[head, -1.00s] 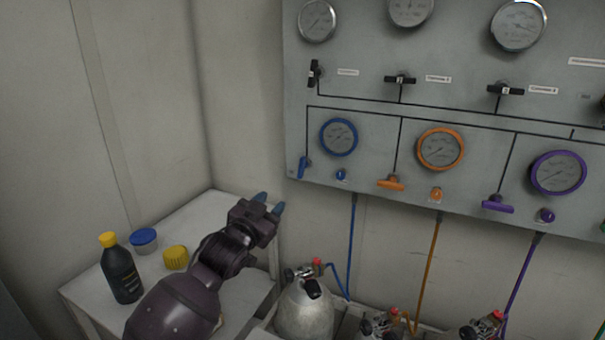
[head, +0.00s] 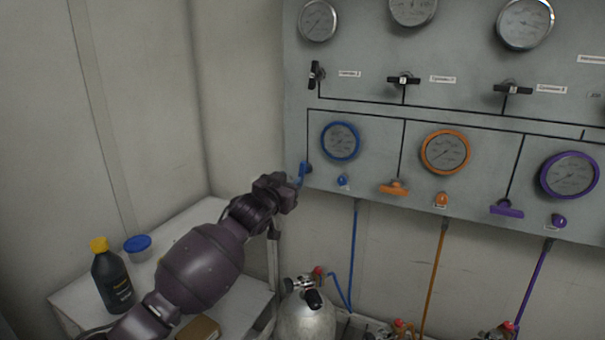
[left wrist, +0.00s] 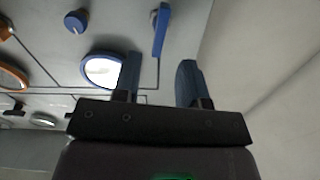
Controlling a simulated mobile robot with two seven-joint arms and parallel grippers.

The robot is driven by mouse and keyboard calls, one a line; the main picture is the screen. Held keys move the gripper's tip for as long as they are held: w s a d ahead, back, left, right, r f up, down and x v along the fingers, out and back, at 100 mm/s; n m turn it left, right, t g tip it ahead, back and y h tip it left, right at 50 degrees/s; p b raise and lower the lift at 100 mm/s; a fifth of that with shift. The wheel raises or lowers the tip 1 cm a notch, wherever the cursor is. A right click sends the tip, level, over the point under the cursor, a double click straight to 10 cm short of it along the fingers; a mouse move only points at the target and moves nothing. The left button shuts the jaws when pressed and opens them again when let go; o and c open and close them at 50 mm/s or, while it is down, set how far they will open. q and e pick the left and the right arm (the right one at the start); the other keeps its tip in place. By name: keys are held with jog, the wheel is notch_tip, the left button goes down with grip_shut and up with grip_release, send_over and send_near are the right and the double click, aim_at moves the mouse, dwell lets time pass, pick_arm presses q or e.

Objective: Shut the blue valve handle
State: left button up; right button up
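The blue valve handle (head: 303,172) is on the lower left corner of the grey panel, below and left of the blue-rimmed gauge (head: 341,141). It stands close to upright, while the orange handle (head: 394,188) and purple handle (head: 507,208) lie level. My left gripper (head: 291,183) is just below and left of the blue handle, its fingers hardly visible in the head view. In the left wrist view its two blue fingers (left wrist: 159,75) are apart with nothing between them. The blue handle (left wrist: 160,30) shows beyond the gap, apart from the fingers. My right gripper is not in view.
A white table (head: 185,222) at the left holds a dark bottle with a yellow cap (head: 113,280) and a blue-lidded tub (head: 138,246). A gas cylinder (head: 306,318) stands below the panel, with a blue hose (head: 353,240) nearby. A blue knob (head: 343,181) is right of the handle.

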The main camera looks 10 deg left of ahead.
aim_at(300, 173)
pick_arm(q)
jog(key=shift+b+x, duration=0.9)
jog(key=shift+x, duration=3)
grip_shut()
